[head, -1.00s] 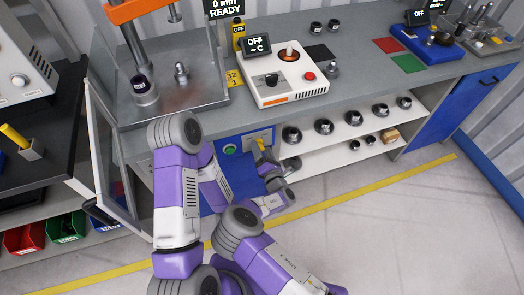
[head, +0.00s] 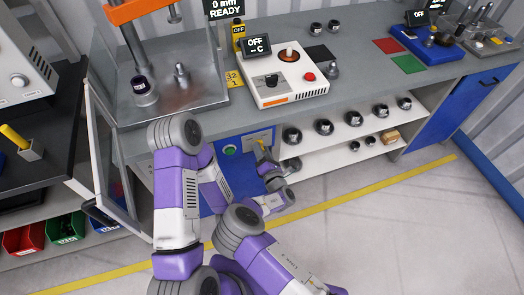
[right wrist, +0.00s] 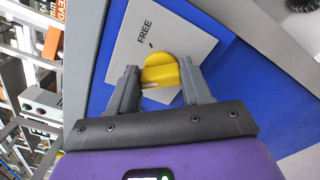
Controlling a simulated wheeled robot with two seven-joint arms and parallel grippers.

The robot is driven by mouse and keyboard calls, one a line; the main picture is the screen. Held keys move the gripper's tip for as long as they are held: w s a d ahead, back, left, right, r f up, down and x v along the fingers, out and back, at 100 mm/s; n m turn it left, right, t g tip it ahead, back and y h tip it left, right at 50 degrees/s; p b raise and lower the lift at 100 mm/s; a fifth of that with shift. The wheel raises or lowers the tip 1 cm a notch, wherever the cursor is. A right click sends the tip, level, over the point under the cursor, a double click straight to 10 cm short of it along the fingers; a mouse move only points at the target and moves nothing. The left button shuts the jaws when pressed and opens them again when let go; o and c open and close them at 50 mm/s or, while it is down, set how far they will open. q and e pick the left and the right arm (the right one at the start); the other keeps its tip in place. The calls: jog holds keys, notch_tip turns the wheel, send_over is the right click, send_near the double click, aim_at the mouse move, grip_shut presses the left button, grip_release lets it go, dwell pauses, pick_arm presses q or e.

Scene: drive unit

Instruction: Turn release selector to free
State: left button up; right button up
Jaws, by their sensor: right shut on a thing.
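The release selector is a yellow knob (right wrist: 160,70) on a pale plate (right wrist: 124,38) marked FREE, with a short dark tick beside the word. My right gripper (right wrist: 159,72) is shut on the knob, with one grey finger on each side. A pale line shows on the knob between the fingers; I cannot tell whether the knob lines up with the tick. In the head view the right gripper (head: 262,155) is at the front panel below the bench top and mostly hides the knob. My left gripper is not in view.
A green button (head: 230,150) is left of the selector on the same panel. Above stands a white control box (head: 288,88) with a red button and an OFF display. Shelves with several dark round parts (head: 324,127) are to the right. The floor at right is clear.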

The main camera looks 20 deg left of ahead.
jog(key=shift+f+m+b, duration=0.15)
jog(key=shift+m+b, duration=1.65)
jog(key=shift+m, duration=2.05)
jog(key=shift+f+m+b, duration=0.15)
jog(key=shift+m+b, duration=1.65)
jog(key=shift+m, duration=2.05)
jog(key=o, duration=1.1)
jog(key=shift+c, duration=0.2)
jog(key=p+v, duration=0.1)
jog(key=v, duration=0.6)
jog(key=shift+s+d, duration=0.15)
jog(key=shift+s, duration=0.1)
